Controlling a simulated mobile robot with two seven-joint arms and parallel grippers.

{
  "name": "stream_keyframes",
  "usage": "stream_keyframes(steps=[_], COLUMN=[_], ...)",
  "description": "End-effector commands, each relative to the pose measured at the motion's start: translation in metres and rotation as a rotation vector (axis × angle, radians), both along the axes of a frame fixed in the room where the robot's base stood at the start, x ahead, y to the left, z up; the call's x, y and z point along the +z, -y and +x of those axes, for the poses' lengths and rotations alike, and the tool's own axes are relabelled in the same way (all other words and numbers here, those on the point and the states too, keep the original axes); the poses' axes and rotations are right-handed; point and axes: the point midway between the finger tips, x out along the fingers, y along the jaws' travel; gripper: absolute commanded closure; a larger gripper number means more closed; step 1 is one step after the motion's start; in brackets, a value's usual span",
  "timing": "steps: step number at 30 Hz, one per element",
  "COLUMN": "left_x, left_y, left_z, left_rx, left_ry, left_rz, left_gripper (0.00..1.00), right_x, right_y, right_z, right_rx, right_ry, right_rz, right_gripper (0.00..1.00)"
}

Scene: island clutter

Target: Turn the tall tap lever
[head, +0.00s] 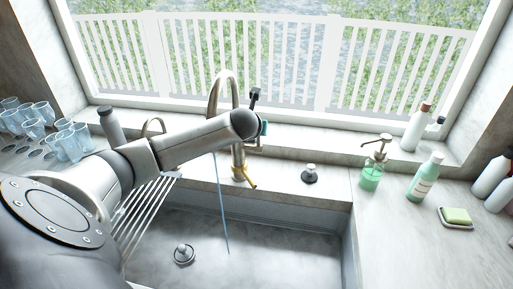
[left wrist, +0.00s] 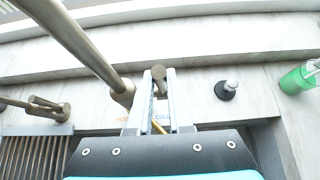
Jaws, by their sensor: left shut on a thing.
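The tall tap (head: 229,80) stands behind the sink with its spout arched up. A thin blue stream of water (head: 221,205) falls from it into the sink. My left gripper (head: 254,147) is beside the tap post, partly hidden by my arm. In the left wrist view its two fingers (left wrist: 159,80) are closed on the tall tap's lever (left wrist: 158,74), whose rounded end shows between them. The tap post (left wrist: 122,92) is just left of the fingers. A yellow curved piece (head: 248,179) is at the tap's foot. My right gripper is not in view.
A sink (head: 285,250) with a drain plug (head: 184,253) and a drying rack (head: 143,208) lies in front. A black-based knob (head: 310,174), soap dispenser (head: 374,165), green bottle (head: 424,178) and soap dish (head: 455,221) stand right. Several glasses (head: 33,129) stand left.

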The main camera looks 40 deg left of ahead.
Motion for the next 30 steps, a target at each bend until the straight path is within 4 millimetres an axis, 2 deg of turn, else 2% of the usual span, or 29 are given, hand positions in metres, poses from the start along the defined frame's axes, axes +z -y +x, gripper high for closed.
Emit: stream_keyframes(steps=[2,3,7,17,30], left_x=[-0.001,-0.001,-0.001,-0.003,-0.013], left_y=[0.000,0.000,0.000,0.001,0.011], left_z=[0.000,0.000,0.000,-0.003,-0.020], left_rx=[-0.001,-0.001,0.000,0.000,0.001], left_ry=[-0.001,-0.001,0.000,0.018,0.213], left_rz=[0.000,0.000,0.000,0.013,0.119], left_gripper=[1.00,0.77,0.63,0.62,0.62], right_x=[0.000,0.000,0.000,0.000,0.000], right_y=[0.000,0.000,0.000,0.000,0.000], right_z=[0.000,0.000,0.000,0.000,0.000], right_rx=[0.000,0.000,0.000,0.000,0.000], right_ry=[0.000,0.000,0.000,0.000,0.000], right_rz=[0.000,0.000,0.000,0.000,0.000], right_gripper=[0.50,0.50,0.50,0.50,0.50])
